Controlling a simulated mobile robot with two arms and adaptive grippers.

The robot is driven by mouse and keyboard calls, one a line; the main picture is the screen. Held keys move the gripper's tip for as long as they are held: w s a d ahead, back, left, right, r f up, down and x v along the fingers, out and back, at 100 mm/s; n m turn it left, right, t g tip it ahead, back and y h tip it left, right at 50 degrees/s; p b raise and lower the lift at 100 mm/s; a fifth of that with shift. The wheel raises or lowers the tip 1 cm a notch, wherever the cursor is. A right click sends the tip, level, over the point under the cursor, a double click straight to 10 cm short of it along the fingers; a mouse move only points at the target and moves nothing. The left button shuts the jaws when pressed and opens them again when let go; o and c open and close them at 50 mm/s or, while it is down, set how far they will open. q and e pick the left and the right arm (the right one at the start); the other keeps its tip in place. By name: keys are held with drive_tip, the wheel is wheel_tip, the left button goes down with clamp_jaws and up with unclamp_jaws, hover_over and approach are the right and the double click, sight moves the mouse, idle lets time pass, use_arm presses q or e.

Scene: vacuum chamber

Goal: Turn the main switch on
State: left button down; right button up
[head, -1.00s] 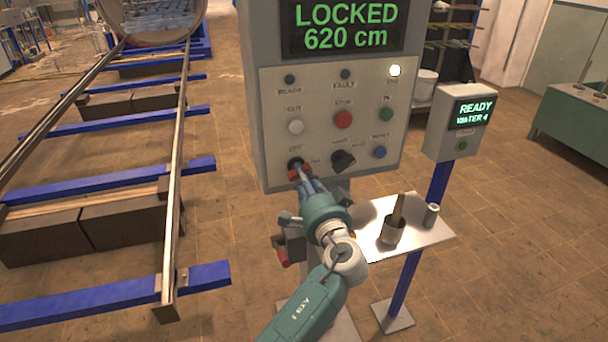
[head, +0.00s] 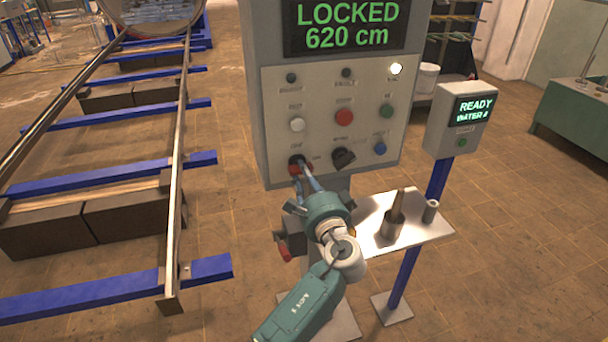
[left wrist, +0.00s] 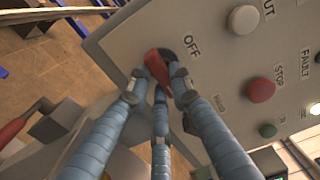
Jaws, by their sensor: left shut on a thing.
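The main switch (head: 294,169) is a red handle on a dark round base at the panel's lower left. In the left wrist view the red handle (left wrist: 157,66) stands near the "OFF" label. My left gripper (head: 302,171) is at this switch, and in the left wrist view its three blue-grey fingers (left wrist: 163,88) are closed around the handle. The fingers hide part of the handle, so its exact pointing is hard to read. My right gripper is not in view.
The control panel (head: 276,100) shows "LOCKED 620 cm" above several lamps and buttons. A black knob (head: 343,159) is right of the switch. A small shelf (head: 410,228) holds two cylindrical items. A "READY" box (head: 440,140) stands right, rails (head: 176,190) left.

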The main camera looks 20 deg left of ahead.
use_arm(q)
drive_tip(key=shift+r, duration=0.25)
drive_tip(key=c, duration=1.6)
unclamp_jaws()
drive_tip(key=shift+w, duration=0.1)
drive_tip(key=shift+c, duration=0.2)
drive_tip(key=shift+o, duration=0.5)
drive_tip(key=shift+a+f, duration=0.15)
drive_tip(key=shift+f, duration=0.05)
drive_tip(key=v, duration=0.7)
drive_tip(key=shift+d, duration=0.2)
